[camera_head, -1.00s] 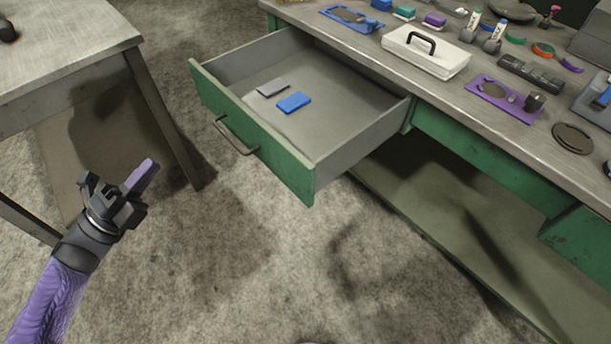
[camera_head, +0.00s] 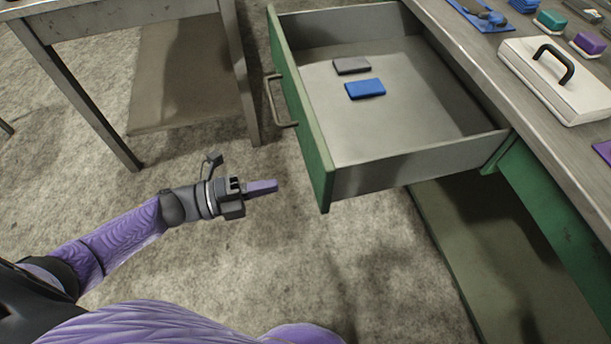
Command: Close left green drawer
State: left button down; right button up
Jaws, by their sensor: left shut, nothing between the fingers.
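The green drawer (camera_head: 301,115) at the left end of the workbench is pulled well out. Its green front faces left and carries a metal bar handle (camera_head: 277,101). A blue block (camera_head: 365,89) and a grey block (camera_head: 351,65) lie inside on the drawer floor. My left gripper (camera_head: 263,187) is shut and empty, its purple fingers pointing right toward the lower part of the drawer front. In the picture a gap separates the fingertips from the drawer front. My right gripper is not in view.
A metal side table (camera_head: 110,8) stands at the upper left, its leg near the drawer handle. The workbench top (camera_head: 475,45) holds a white box (camera_head: 560,85) with a black handle and several small items. A low shelf (camera_head: 450,255) lies under the bench. Floor below the drawer is clear.

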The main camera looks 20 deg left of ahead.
aim_at(317, 176)
pick_arm(q)
jog(key=b+x, duration=0.1)
jog(key=x, duration=0.5)
jog(key=shift+w+d, duration=0.15)
jog(key=shift+d, duration=0.05)
jog(key=shift+w+d, duration=0.1)
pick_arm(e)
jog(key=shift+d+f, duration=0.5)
pick_arm(q)
jog(key=shift+d, duration=0.1)
